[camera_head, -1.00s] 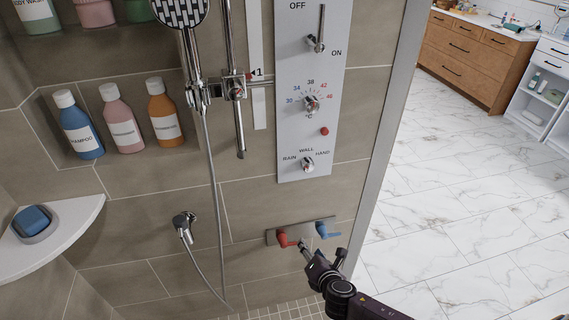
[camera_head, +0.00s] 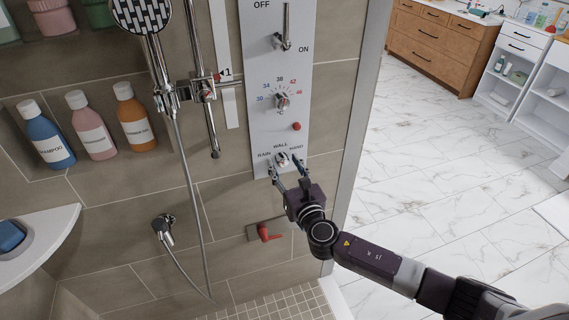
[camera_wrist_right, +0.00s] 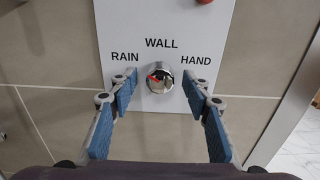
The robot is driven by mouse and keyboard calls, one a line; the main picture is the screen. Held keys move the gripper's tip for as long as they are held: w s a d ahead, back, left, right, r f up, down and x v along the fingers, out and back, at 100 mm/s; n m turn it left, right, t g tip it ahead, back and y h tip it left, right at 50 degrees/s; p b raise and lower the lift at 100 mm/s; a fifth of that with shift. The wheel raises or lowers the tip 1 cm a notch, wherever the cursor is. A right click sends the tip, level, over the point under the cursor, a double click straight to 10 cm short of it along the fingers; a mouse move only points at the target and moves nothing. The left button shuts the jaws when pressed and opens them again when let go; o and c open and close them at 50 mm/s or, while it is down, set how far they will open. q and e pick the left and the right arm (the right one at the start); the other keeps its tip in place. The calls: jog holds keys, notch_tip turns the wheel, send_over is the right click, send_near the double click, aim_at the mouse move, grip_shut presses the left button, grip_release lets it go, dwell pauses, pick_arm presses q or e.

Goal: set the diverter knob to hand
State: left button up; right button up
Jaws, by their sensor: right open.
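The diverter knob (camera_head: 281,159) is a small chrome knob low on the white shower panel (camera_head: 264,60), with RAIN to its left, WALL above and HAND to its right. In the right wrist view the knob (camera_wrist_right: 160,80) is near the middle, with a red mark left of centre on its face; I cannot tell for sure which label it points to. My right gripper (camera_head: 286,170) is open just below and in front of the knob. Its blue-padded fingers (camera_wrist_right: 158,92) stand on either side of the knob, apparently not touching it. My left gripper is not in view.
Above the knob are a red button (camera_head: 296,126), a temperature dial (camera_head: 281,101) and an ON/OFF lever (camera_head: 286,30). A red lever (camera_head: 266,233) is on the wall below. A shower hose (camera_head: 190,200) hangs left of the panel. Bottles (camera_head: 90,130) stand in a niche.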

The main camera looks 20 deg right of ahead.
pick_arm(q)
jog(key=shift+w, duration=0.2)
pick_arm(e)
jog(key=shift+w, duration=0.2)
jog(key=shift+c, duration=0.2)
jog(key=c, duration=1.1)
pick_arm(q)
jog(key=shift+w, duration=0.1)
